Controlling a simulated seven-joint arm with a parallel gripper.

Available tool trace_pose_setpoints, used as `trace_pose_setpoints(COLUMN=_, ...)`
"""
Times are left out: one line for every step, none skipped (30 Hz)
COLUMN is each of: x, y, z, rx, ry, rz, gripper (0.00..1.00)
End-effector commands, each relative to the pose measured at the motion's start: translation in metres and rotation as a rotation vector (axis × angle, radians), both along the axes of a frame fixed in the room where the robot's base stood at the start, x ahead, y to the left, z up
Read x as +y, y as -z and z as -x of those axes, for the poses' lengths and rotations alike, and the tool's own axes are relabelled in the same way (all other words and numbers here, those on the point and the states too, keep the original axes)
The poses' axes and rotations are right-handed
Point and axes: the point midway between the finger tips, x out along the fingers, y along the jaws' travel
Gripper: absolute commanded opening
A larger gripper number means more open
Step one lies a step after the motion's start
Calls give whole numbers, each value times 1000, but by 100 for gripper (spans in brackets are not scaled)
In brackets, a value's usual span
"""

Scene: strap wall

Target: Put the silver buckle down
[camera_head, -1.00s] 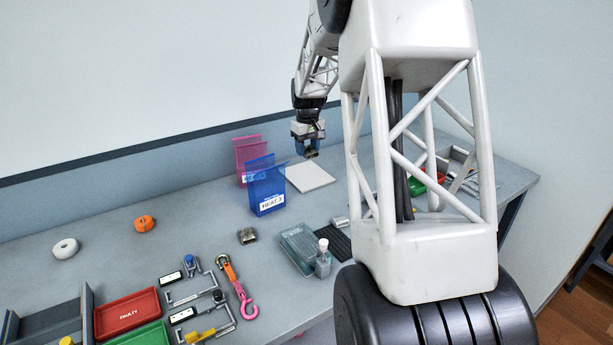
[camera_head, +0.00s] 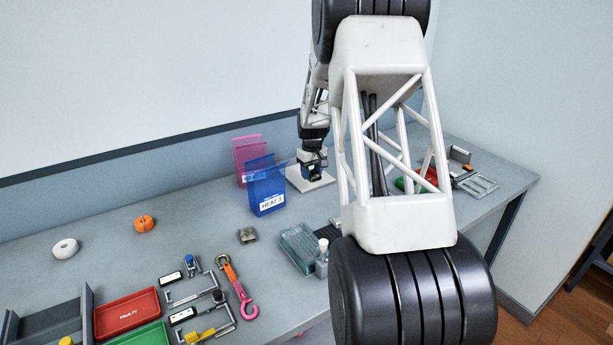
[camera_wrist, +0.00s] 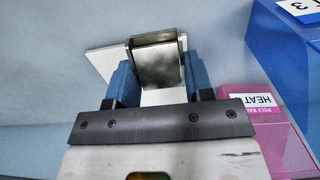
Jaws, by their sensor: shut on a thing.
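My gripper (camera_wrist: 158,88) is shut on the silver buckle (camera_wrist: 158,60), a shiny metal piece between the blue fingers in the wrist view. A white square plate (camera_wrist: 102,62) lies behind the buckle there. In the head view my gripper (camera_head: 313,176) is low over the white plate (camera_head: 296,179), just right of the blue bin. The held buckle is hard to make out in that view, and I cannot tell whether it touches the plate.
A blue bin marked HEAT 3 (camera_head: 266,190) and a pink bin (camera_head: 247,152) stand close left of my gripper. Another metal buckle (camera_head: 248,236) lies on the bench. A clear tray (camera_head: 299,245) and bottle (camera_head: 322,256) stand nearer. The bench's left middle is mostly free.

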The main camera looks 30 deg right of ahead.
Motion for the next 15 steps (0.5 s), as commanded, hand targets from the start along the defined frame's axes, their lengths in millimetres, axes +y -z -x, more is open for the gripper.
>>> trace_pose_setpoints(x=0, y=3, z=0, rx=0, ry=0, rz=0, gripper=23)
trace_pose_setpoints(x=0, y=4, z=0, rx=0, ry=0, rz=0, gripper=23)
trace_pose_setpoints(x=0, y=5, z=0, rx=-1, ry=0, rz=0, gripper=23)
trace_pose_setpoints(x=0, y=6, z=0, rx=-1, ry=0, rz=0, gripper=23)
trace_pose_setpoints(x=0, y=6, z=0, rx=-1, ry=0, rz=0, gripper=23)
trace_pose_setpoints(x=0, y=6, z=0, rx=-1, ry=0, rz=0, gripper=23)
trace_pose_setpoints(x=0, y=6, z=0, rx=-1, ry=0, rz=0, gripper=23)
trace_pose_setpoints(x=0, y=6, z=0, rx=-1, ry=0, rz=0, gripper=23)
trace_pose_setpoints(x=0, y=6, z=0, rx=-1, ry=0, rz=0, gripper=23)
trace_pose_setpoints(x=0, y=6, z=0, rx=-1, ry=0, rz=0, gripper=23)
trace_pose_setpoints(x=0, y=6, z=0, rx=-1, ry=0, rz=0, gripper=23)
trace_pose_setpoints(x=0, y=6, z=0, rx=-1, ry=0, rz=0, gripper=23)
trace_pose_setpoints(x=0, y=6, z=0, rx=-1, ry=0, rz=0, gripper=23)
trace_pose_setpoints(x=0, y=6, z=0, rx=-1, ry=0, rz=0, gripper=23)
trace_pose_setpoints(x=0, y=6, z=-1, rx=-1, ry=0, rz=0, gripper=23)
